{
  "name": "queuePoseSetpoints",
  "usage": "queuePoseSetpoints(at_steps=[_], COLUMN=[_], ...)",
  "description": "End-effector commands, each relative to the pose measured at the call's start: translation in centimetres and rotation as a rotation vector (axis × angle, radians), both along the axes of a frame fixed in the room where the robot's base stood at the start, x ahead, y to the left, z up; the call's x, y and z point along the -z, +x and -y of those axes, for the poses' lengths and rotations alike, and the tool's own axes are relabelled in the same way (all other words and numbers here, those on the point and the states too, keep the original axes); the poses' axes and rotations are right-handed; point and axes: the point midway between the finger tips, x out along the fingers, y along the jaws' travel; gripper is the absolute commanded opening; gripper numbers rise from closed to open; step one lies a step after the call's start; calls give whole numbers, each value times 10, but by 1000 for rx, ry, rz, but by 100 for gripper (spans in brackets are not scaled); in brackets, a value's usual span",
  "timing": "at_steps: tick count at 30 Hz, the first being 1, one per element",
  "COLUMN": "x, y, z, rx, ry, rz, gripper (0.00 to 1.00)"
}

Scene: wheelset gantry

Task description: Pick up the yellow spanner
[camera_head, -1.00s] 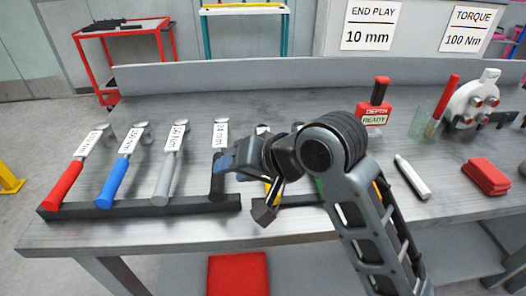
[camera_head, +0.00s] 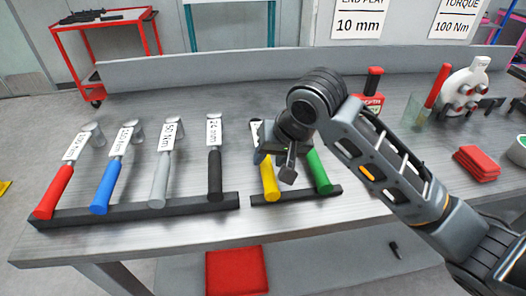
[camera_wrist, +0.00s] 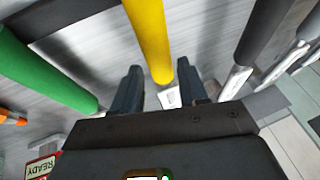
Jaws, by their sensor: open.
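The yellow spanner (camera_head: 269,178) rests with its handle on the short black rack (camera_head: 298,197), between the black-handled tool and the green-handled tool (camera_head: 319,174). Its upper part is hidden by my gripper in the head view. My gripper (camera_head: 277,164) is open and hangs right at the yellow spanner. In the wrist view the yellow handle (camera_wrist: 150,38) comes down from the top edge and its end of the shaft lies between the two open fingers (camera_wrist: 160,92). I cannot tell how far above it the fingers are.
A longer black rack (camera_head: 130,209) holds red, blue, grey and black (camera_head: 215,175) handled tools at left. The green tool stands close on the other side. The bench front (camera_head: 150,243) is bare.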

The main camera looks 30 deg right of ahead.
Motion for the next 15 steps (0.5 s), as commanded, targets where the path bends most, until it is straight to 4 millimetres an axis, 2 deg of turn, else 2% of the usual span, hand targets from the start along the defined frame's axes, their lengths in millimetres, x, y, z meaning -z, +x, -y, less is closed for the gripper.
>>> queuePoseSetpoints(at_steps=[6,14,15], x=[21,23,23], y=[10,11,11], z=[-2,-3,-3], rx=[-1,-1,-1], ry=[-1,-1,-1], rz=[0,1,1], gripper=[43,43,39])
